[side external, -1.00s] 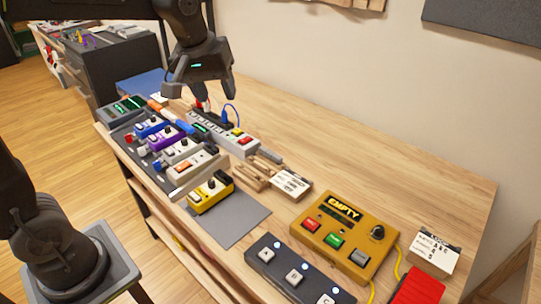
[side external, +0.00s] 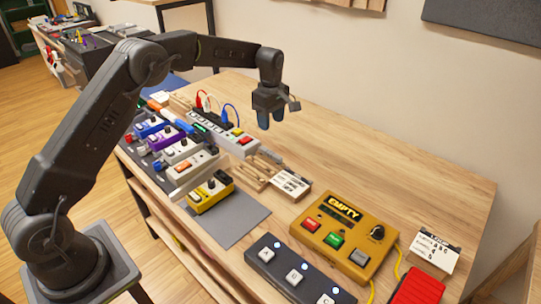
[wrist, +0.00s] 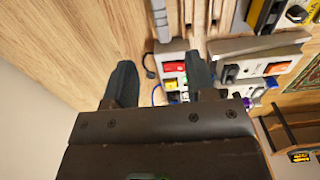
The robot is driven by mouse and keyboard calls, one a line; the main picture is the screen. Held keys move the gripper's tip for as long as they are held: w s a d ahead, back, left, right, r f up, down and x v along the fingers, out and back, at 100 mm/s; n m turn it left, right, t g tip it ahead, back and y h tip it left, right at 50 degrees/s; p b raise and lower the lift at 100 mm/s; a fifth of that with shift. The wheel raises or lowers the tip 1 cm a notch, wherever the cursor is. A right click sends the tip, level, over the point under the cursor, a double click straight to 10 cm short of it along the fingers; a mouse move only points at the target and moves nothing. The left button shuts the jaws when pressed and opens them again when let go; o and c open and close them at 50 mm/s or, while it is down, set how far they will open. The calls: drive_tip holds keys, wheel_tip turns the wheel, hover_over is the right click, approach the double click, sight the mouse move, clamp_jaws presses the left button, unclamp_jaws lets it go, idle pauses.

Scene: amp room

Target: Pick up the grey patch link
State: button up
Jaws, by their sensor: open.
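A short grey bar (side external: 268,155), which looks like the grey patch link, lies on the table between the power strip's near end and the wooden rack. A ribbed grey piece at the top of the wrist view (wrist: 161,20) seems to be the same bar. My gripper (side external: 271,122) hangs above the table behind the power strip, pointing down.
The power strip (side external: 225,130) has red, white and blue cables standing up from it. Several pedals (side external: 180,152) line the front left. A wooden rack (side external: 252,176) and a small card (side external: 290,184) lie near the bar. A yellow box (side external: 345,230) stands nearer. The table's back right is clear.

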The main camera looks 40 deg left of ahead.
sight(270, 152)
wheel_tip(270, 152, down, 12)
drive_tip(key=shift+s+r, duration=0.1)
drive_tip(key=shift+r, duration=0.15)
idle(0.3)
drive_tip(key=shift+f, duration=0.2)
idle(0.5)
clamp_jaws()
idle(0.4)
